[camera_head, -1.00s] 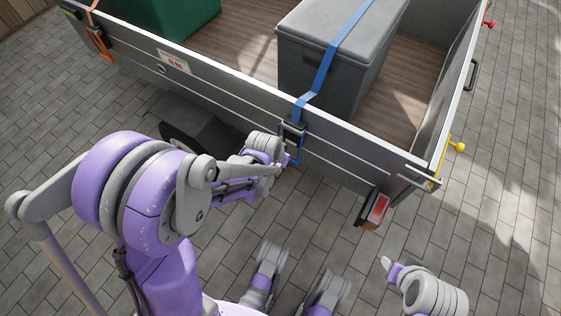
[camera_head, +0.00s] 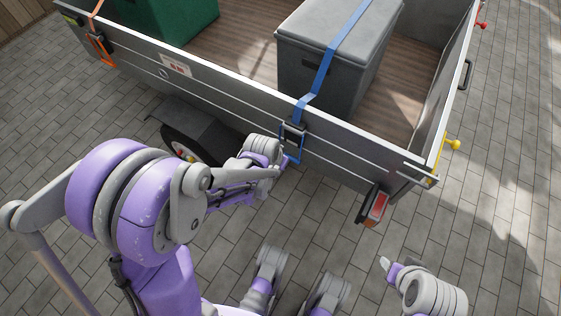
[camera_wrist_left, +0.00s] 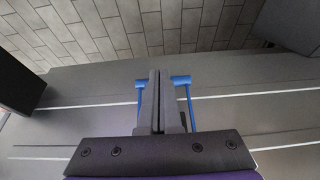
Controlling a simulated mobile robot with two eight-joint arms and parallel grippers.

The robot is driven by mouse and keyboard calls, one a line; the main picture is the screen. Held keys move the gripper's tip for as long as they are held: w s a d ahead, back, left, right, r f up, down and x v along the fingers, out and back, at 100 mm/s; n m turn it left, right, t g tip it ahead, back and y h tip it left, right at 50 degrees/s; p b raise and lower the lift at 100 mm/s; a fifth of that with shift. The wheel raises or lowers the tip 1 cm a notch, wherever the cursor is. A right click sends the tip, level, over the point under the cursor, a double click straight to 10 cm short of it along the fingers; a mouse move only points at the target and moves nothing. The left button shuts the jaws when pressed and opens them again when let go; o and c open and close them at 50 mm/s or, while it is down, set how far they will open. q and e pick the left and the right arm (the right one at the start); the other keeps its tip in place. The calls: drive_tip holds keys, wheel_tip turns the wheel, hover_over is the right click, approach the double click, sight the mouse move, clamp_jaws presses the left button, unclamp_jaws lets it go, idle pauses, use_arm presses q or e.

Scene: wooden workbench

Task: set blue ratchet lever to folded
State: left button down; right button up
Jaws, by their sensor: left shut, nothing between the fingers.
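The blue ratchet (camera_head: 293,134) hangs on the outer side wall of the grey trailer, at the lower end of a blue strap (camera_head: 325,65). Its blue lever frame points down along the wall, partly hidden by my left gripper (camera_head: 283,163). In the left wrist view the lever's blue crossbar (camera_wrist_left: 181,79) shows on both sides of my shut fingers, with a blue side arm running down behind them. The fingers hold nothing; whether they touch the bar I cannot tell. My right gripper (camera_head: 387,264) is low at the right, away from the trailer; its jaw state is unclear.
The strap crosses a grey lidded box (camera_head: 325,50) in the trailer bed. An orange ratchet (camera_head: 100,47) hangs farther left on the same wall, near a green box (camera_head: 175,18). A tail light (camera_head: 374,207) and a yellow knob (camera_head: 453,145) are to the right. Paving is clear in front.

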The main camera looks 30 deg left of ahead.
use_arm(q)
drive_tip(key=s+r+p, duration=0.2)
drive_tip(key=s+r, duration=0.4)
drive_tip(key=s, duration=0.2)
drive_tip(key=shift+s+a+r+p, duration=0.25)
drive_tip(key=shift+a+r+p, duration=0.1)
drive_tip(key=shift+p, duration=0.05)
use_arm(e)
drive_tip(key=v, duration=0.4)
drive_tip(key=shift+w+r, duration=0.2)
drive_tip(key=shift+w, duration=0.05)
use_arm(q)
drive_tip(key=s+d+r+n, duration=0.1)
drive_tip(key=s+d+r, duration=0.2)
drive_tip(key=s+r, duration=0.7)
wheel_tip(320, 180, up, 20)
drive_tip(key=w+p, duration=0.1)
drive_tip(key=p, duration=1.8)
drive_tip(key=shift+t, duration=0.4)
use_arm(e)
wheel_tip(320, 180, up, 22)
drive_tip(key=w+t, duration=0.1)
drive_tip(key=shift+w+f, duration=0.2)
drive_tip(key=shift+w, duration=0.1)
use_arm(q)
drive_tip(key=shift+a, duration=0.1)
use_arm(e)
drive_tip(key=shift+s, duration=0.1)
